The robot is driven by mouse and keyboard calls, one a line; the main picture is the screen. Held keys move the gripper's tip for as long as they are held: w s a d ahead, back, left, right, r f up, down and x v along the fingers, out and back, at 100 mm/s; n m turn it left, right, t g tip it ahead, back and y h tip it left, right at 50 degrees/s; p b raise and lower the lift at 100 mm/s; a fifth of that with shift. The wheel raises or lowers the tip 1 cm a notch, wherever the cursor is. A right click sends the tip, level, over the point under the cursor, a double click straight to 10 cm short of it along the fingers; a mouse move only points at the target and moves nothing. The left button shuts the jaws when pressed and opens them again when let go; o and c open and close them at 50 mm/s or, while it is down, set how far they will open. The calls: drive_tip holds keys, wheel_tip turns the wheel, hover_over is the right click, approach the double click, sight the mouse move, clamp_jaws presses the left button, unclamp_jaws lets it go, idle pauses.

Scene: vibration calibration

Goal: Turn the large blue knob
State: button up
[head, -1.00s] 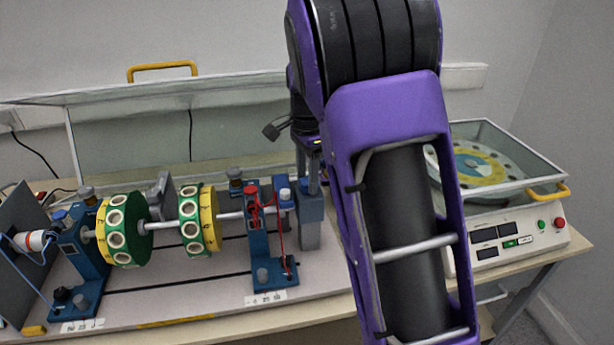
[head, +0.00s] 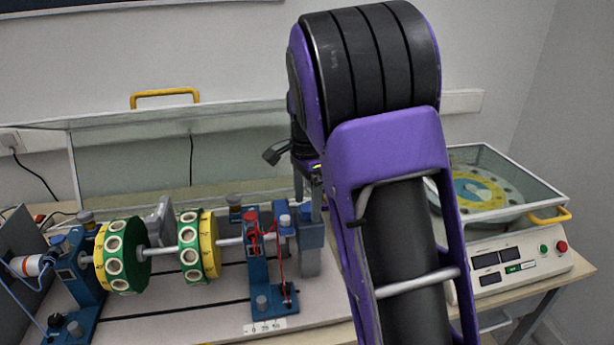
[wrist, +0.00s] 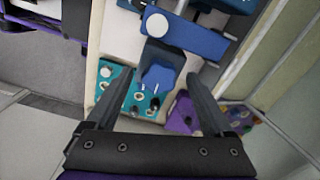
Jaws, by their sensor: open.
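In the wrist view, a blue blocky piece (wrist: 158,78) that looks like the large blue knob lies between my fingers, above a teal panel. My gripper (wrist: 157,90) is open, with one finger on each side of the piece. I cannot tell whether either finger touches it. In the head view my arm hides most of my gripper, and I cannot clearly make out the knob there.
A shaft rig with green-yellow discs (head: 122,256) and a blue stand (head: 268,262) stands left of my arm. A clear-covered unit (head: 500,205) with a control panel is at right. In the wrist view, a wide blue bar (wrist: 185,38) lies beyond the fingers.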

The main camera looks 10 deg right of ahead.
sight(307, 208)
wheel_tip(307, 208, up, 17)
idle(0.4)
idle(0.5)
